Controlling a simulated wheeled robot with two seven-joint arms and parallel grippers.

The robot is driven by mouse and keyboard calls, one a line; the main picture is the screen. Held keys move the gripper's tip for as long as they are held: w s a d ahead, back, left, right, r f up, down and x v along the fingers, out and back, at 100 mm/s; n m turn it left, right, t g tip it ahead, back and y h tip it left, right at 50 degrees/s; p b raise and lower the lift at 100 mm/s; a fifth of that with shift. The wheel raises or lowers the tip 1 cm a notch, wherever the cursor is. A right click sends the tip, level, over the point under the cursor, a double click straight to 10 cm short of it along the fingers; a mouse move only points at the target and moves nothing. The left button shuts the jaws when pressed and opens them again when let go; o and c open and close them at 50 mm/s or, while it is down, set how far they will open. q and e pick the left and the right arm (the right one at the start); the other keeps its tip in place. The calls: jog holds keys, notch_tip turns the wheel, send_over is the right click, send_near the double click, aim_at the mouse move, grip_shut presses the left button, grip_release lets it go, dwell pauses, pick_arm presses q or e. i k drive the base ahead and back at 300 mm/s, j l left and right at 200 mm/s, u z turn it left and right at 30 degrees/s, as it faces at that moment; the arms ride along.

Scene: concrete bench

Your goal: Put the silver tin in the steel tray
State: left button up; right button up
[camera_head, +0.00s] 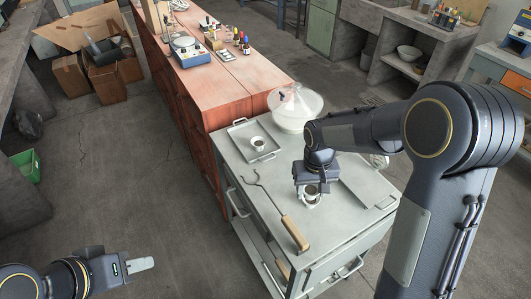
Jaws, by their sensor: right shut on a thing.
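The steel tray (239,131) lies on the grey bench top, with a small round metal container (258,142) inside it. My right gripper (311,197) points down over the bench, to the right of and nearer than the tray. It is shut on a small silver tin (311,189), which is partly hidden by the gripper. I cannot tell whether the tin touches the bench top. My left gripper (142,265) is low at the left, over the floor and far from the bench; its finger gap cannot be made out.
A wooden-handled tool (295,233) lies near the front left bench edge. A flat grey piece (353,195) lies right of my gripper. A red cabinet (240,82) with a scale (190,53) adjoins behind.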

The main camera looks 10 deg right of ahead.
aim_at(248, 134)
jog(key=i+j+z, duration=0.15)
jog(key=j, duration=0.55)
jog(key=j+z, duration=0.15)
jog(key=j, duration=0.55)
jog(key=i+j+z, duration=0.3)
jog(key=i+j, duration=0.15)
jog(key=j, duration=0.15)
jog(key=i+j+z, duration=0.25)
jog(key=j, duration=0.45)
jog(key=i+j+z, duration=0.15)
jog(key=i+j, duration=0.15)
jog(key=i+j+z, duration=0.1)
jog(key=i, duration=0.2)
jog(key=i+j+z, duration=0.1)
jog(key=i, duration=0.2)
